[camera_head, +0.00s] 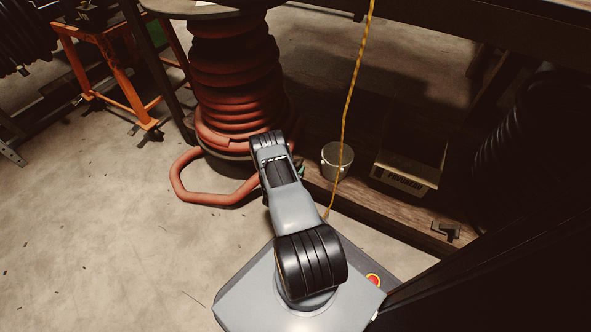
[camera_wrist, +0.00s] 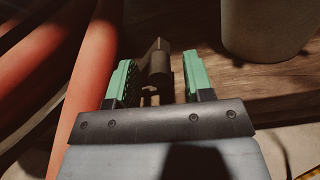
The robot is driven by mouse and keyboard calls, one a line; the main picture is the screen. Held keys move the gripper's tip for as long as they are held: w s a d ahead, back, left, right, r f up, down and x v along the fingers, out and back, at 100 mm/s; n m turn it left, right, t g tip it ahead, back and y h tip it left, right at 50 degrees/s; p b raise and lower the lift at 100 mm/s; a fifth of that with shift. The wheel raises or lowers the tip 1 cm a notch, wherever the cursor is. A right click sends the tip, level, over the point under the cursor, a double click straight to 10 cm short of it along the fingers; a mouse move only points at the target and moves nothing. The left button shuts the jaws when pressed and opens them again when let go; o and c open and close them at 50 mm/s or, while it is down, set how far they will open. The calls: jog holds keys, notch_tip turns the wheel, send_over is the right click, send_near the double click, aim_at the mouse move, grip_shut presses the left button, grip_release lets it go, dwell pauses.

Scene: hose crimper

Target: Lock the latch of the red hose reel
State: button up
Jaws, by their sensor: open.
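The red hose reel (camera_head: 235,75) stands upright at the top centre of the head view, wound with red hose. A loop of its hose lies on the floor, and red hose (camera_wrist: 92,88) also fills the left of the wrist view. My gripper (camera_wrist: 159,68) is open, with one green finger on each side of a dark metal piece that looks like the latch (camera_wrist: 160,62). I cannot tell whether the fingers touch it or whether it is locked. In the head view my arm hides the latch; only a bit of green finger shows low beside the reel.
A metal bucket (camera_head: 337,160) stands right of the reel on a wooden board (camera_head: 400,213), beside an open cardboard box (camera_head: 405,172). A yellow rope (camera_head: 350,95) hangs down near my arm. An orange stand (camera_head: 122,75) is at left. The left floor is clear.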

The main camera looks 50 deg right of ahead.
jog(key=shift+c, duration=0.5)
jog(key=c, duration=0.7)
jog(key=shift+a, duration=0.2)
grip_shut()
jog(key=shift+d, duration=0.15)
jog(key=n, duration=0.2)
jog(key=w+r+n+b, duration=0.1)
jog(key=n, duration=0.1)
jog(key=shift+w+r, duration=0.1)
jog(key=shift+w, duration=0.2)
jog(key=shift+w+a+r+n+b, duration=0.1)
jog(key=shift+w+r+n+b, duration=0.2)
jog(key=shift+n, duration=0.45)
jog(key=shift+w+a+n+b, duration=0.15)
jog(key=shift+w+n, duration=0.3)
jog(key=shift+n, duration=0.25)
jog(key=shift+w+a+r+n+b, duration=0.15)
jog(key=shift+w+n, duration=0.2)
jog(key=shift+n, duration=0.4)
